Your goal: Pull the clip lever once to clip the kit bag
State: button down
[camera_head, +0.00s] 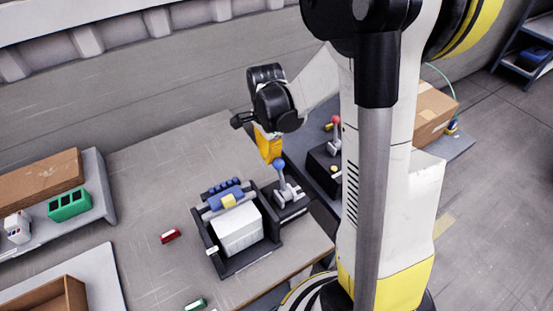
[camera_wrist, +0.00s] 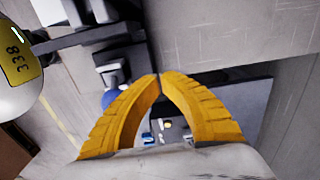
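The kit bag (camera_head: 238,228) is a white block in a dark frame on the table, with a blue bar and a yellow piece at its top. Just right of it stands a grey lever with a blue knob (camera_head: 279,165) on a dark base, which looks like the clip lever. My gripper (camera_head: 268,150) is above and slightly left of the knob, yellow fingers pointing down. In the wrist view the fingertips (camera_wrist: 160,75) meet with nothing visible between them. The blue knob (camera_wrist: 110,98) is beside the left finger, partly hidden by it.
A second lever with a red knob (camera_head: 335,120) stands on a black box behind my arm. A red piece (camera_head: 171,236) and a green piece (camera_head: 196,304) lie on the table. A cardboard box (camera_head: 432,112) is at right.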

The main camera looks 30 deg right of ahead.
dwell(0.4)
notch_tip(320, 180, up, 7)
jog(key=p, duration=0.5)
dwell(0.4)
jog(key=s+a+r+n+t+b, duration=0.4)
jog(key=s+a+r+n+t, duration=0.3)
jog(key=s+n, duration=0.5)
jog(key=shift+a+r+n, duration=1.1)
jog(key=shift+a+n, duration=0.15)
jog(key=shift+n, duration=1.75)
jog(key=shift+s, duration=0.1)
